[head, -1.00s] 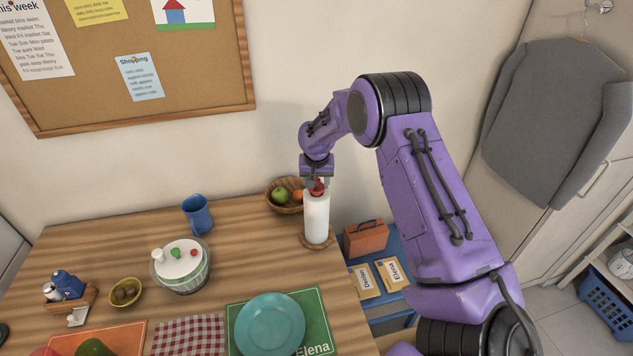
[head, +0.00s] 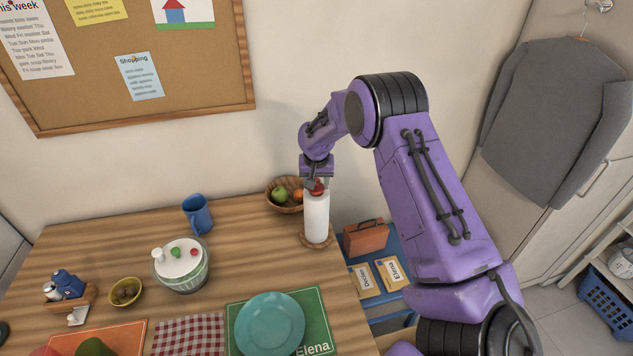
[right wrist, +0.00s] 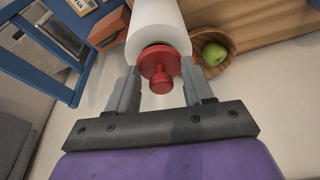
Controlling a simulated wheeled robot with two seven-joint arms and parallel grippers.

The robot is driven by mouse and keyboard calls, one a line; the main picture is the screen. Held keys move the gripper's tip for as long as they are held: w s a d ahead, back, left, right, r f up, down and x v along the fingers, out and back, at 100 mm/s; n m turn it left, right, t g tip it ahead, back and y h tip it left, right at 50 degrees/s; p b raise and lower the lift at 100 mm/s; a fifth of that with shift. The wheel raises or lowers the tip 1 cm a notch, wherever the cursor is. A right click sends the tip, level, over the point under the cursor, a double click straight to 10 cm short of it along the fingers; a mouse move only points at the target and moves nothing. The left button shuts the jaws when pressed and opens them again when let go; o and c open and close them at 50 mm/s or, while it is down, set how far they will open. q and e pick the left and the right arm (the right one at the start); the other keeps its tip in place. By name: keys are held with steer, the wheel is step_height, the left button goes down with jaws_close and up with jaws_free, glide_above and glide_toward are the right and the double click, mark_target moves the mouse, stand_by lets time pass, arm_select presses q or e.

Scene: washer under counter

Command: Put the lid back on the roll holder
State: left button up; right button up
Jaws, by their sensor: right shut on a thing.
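The roll holder stands upright at the table's back right corner, with a white paper roll (head: 316,218) on a round wooden base (head: 318,243). The red lid (head: 316,187) is at the top of the roll. My right gripper (head: 315,184) points down there, shut on the lid. In the right wrist view, the lid (right wrist: 160,62) with its knob sits between the two fingers (right wrist: 159,75), against the end of the roll (right wrist: 157,25). I cannot tell whether it is fully seated. My left gripper is not in view.
A fruit bowl (head: 277,203) stands close left of the roll. A blue chair (head: 383,255) with an orange-brown case (head: 366,237) is to the right.

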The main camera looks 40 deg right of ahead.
steer(key=o, duration=1.5)
steer(key=shift+c, duration=0.2)
steer(key=shift+r, duration=3.55)
jaws_close()
steer(key=shift+f, duration=0.15)
